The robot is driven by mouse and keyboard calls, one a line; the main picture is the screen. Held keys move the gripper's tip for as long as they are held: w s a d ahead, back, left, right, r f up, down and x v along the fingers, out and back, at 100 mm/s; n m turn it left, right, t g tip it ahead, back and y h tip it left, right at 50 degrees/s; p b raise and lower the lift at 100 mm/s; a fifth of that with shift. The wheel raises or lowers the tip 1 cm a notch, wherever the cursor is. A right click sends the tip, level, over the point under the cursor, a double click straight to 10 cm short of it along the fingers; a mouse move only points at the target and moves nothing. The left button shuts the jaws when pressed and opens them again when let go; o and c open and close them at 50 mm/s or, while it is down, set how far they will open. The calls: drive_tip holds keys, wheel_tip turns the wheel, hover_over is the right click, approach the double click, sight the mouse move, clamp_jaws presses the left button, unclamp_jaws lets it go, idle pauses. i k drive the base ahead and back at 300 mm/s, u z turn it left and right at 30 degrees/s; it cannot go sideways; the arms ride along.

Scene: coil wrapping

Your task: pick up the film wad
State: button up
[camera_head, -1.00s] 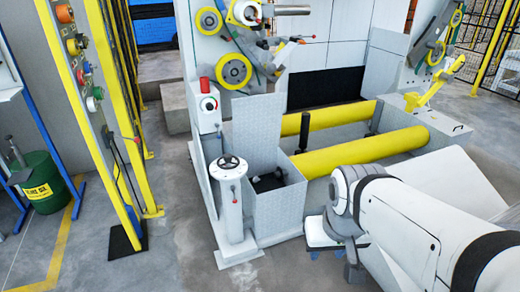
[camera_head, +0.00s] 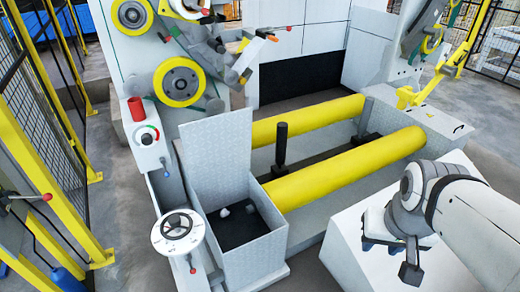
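Small white lumps lie on the dark floor of an open grey metal box. One lump (camera_head: 224,212) is near the box's back wall and another sits just right of it. They are too small to tell whether either is the film wad. My gripper (camera_head: 392,252) is at the lower right, at the end of my white and grey arm, well to the right of the box. Its fingers are small and partly hidden by the wrist, so its opening is unclear. I see nothing held in it.
The box (camera_head: 240,262) has its lid raised. A handwheel post (camera_head: 178,232) stands at its left. Two yellow rollers (camera_head: 345,168) lie to the right, with a black post (camera_head: 281,145) between them. A yellow fence (camera_head: 50,170) bounds the left.

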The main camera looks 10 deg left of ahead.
sight(223, 213)
drive_tip(key=u, duration=0.5)
drive_tip(key=i, duration=1.2)
drive_tip(key=u, duration=0.85)
